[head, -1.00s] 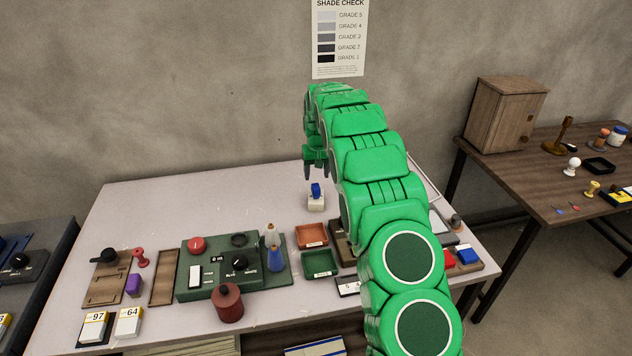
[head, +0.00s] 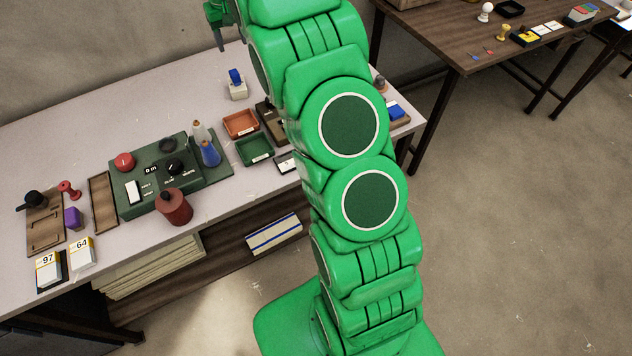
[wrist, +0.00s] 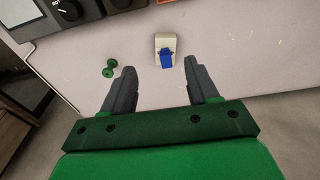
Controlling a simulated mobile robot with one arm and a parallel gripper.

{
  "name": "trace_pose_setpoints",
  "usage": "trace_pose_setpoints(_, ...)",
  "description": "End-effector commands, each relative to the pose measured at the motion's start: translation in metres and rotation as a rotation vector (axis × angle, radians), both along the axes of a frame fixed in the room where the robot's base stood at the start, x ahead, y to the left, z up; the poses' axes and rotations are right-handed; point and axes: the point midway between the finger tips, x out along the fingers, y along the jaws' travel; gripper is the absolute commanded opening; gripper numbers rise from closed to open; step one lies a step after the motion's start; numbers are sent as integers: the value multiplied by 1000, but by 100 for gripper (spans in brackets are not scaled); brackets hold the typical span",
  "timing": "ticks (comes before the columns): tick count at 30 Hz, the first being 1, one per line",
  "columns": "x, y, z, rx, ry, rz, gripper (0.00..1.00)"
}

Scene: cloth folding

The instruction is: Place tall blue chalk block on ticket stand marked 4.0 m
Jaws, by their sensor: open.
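A small blue block (head: 235,75) rests on or against a pale stand (head: 238,92) near the back of the white table. The same blue block (wrist: 167,58) and pale stand (wrist: 165,41) show in the wrist view, ahead of and between my fingertips. Another blue block (head: 396,110) lies at the table's right end, partly behind my arm. I cannot tell which is the tall chalk block. No 4.0 m mark is legible. My gripper (wrist: 159,67) is open and empty; only part of it (head: 219,38) shows at the head view's top edge.
A green control box (head: 160,188), a dark red pot (head: 173,208), an orange tray (head: 241,123) and a green tray (head: 254,151) stand in front. A green knobbed piece (wrist: 109,68) lies left of the pale stand in the wrist view. The table's back left is clear.

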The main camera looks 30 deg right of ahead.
Motion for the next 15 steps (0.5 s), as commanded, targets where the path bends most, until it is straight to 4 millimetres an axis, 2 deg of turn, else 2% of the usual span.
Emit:
trace_pose_setpoints(1,-11,1,10,-2,3,-1,59)
trace_pose_setpoints(6,-50,4,32,-5,23,-8,59)
trace_pose_setpoints(15,-125,10,63,-5,62,-19,59)
